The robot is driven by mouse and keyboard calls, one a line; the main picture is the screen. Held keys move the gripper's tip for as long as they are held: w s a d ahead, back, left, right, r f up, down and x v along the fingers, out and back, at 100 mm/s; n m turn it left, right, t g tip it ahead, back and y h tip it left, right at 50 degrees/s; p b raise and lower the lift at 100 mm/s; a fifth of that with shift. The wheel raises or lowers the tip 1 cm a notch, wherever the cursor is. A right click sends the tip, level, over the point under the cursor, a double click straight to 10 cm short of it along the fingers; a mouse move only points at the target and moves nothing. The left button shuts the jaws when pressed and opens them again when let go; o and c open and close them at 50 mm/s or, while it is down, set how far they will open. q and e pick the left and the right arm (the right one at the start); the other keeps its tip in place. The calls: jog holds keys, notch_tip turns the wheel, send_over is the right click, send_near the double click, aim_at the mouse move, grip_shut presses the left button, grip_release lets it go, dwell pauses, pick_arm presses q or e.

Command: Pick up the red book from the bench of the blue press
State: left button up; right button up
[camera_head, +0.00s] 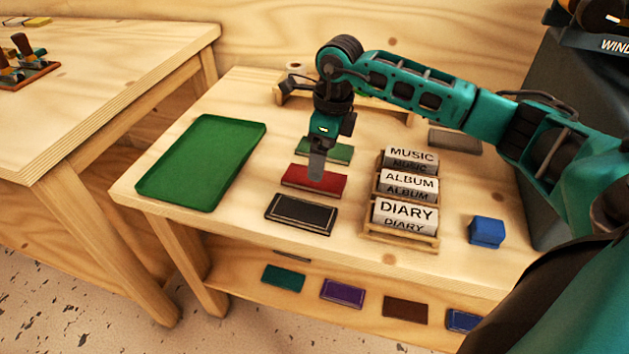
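The red book (298,178) lies flat on the wooden bench (240,230), between a green book (336,152) behind it and a black book (301,214) in front. My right gripper (316,176) comes in from the right and points down over the middle of the red book, hiding part of it. Its fingertips overlap the book in the picture; I cannot tell whether they touch it. The fingers line up in this view, so their opening does not show. My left gripper is not in view. No clearly blue press shows.
A green tray (148,187) lies to the left. A wooden rack (428,243) with rolls labelled MUSIC, ALBUM and DIARY stands to the right, near a blue block (487,232). Several books lie on the lower shelf. A dark machine (588,110) stands at the right edge.

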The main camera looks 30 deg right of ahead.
jog(key=f, duration=0.3)
jog(key=w+a+f, duration=0.1)
jog(key=f, duration=0.1)
jog(key=shift+f+b, duration=0.25)
jog(key=shift+b, duration=0.15)
jog(key=shift+c, duration=0.2)
jog(key=c, duration=1.1)
jog(key=shift+r, duration=0.15)
jog(key=shift+c, duration=0.2)
